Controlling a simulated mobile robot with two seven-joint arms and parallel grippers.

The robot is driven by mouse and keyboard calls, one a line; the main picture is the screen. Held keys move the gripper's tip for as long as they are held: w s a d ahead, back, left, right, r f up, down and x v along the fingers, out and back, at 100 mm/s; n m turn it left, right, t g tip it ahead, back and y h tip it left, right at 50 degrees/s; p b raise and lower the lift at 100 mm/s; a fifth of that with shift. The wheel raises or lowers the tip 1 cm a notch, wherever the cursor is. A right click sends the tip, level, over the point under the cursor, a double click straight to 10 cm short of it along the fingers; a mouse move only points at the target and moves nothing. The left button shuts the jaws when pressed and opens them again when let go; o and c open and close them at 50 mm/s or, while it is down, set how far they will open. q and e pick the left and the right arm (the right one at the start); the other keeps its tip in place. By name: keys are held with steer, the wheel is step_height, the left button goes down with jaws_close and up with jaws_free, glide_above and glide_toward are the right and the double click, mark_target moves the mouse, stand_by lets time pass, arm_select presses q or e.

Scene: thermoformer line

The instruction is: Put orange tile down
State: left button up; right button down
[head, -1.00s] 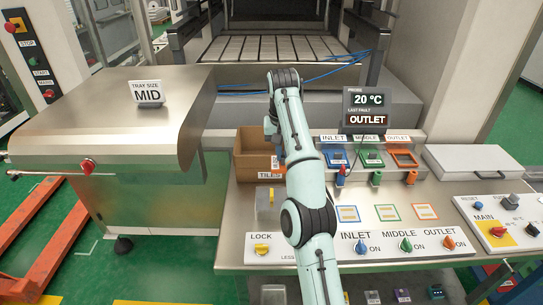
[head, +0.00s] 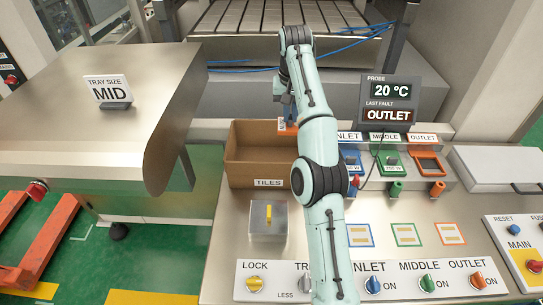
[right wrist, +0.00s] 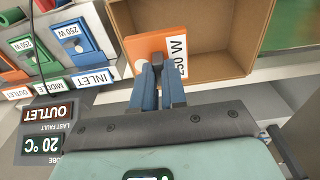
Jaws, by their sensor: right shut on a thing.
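My right gripper (right wrist: 161,68) is shut on the orange tile (right wrist: 143,47), which has a white "250 W" label. In the right wrist view the tile is tilted in front of the open cardboard box (right wrist: 257,72). In the head view my right gripper (head: 287,112) is at the right end of the box (head: 250,172), labelled TILES. A bit of the orange tile (head: 287,127) shows there; my arm hides part of the box. I cannot tell how far the tile is above the box floor. The left gripper is not in view.
Right of the box are the inlet, middle and outlet slots; the outlet slot (head: 428,164) is an open orange frame. A probe display (head: 389,102) stands behind them, reading 20 °C and OUTLET. A clear cover (head: 268,222) with a yellow handle sits in front of the box.

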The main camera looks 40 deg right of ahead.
steer(key=shift+w+d, duration=0.25)
steer(key=shift+s+a+f, duration=0.1)
steer(key=shift+f, duration=0.65)
step_height(320, 180, down, 18)
steer(key=shift+f, duration=0.15)
steer(key=shift+f, duration=0.1)
steer(key=c, duration=1.6)
jaws_free()
steer(key=shift+f, duration=0.15)
steer(key=o, duration=0.4)
